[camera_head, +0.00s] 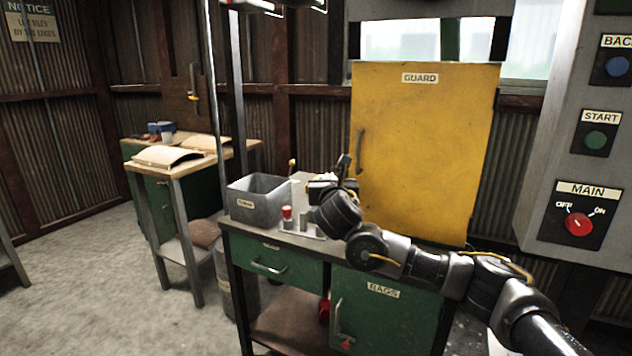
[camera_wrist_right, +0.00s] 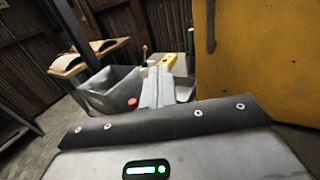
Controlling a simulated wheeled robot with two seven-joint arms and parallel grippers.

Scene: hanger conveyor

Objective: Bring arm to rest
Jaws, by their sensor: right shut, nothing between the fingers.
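My right arm comes in from the lower right in the head view. Its dark wrist is above the workbench (camera_head: 310,246), near the grey bin (camera_head: 256,205). My right gripper shows best in the wrist view (camera_wrist_right: 159,72), where its two pale fingers lie together, with nothing between them. In the head view the wrist partly hides the fingers. The grey bin also shows in the wrist view (camera_wrist_right: 107,98), left of the fingers. My left gripper is not in view.
A yellow guard panel (camera_head: 425,150) stands behind the arm. A red button (camera_head: 287,212) is on the bench beside the bin. A control panel with a red MAIN switch (camera_head: 579,224) is at the right. A wooden side table (camera_head: 188,158) stands at the left, with open floor before it.

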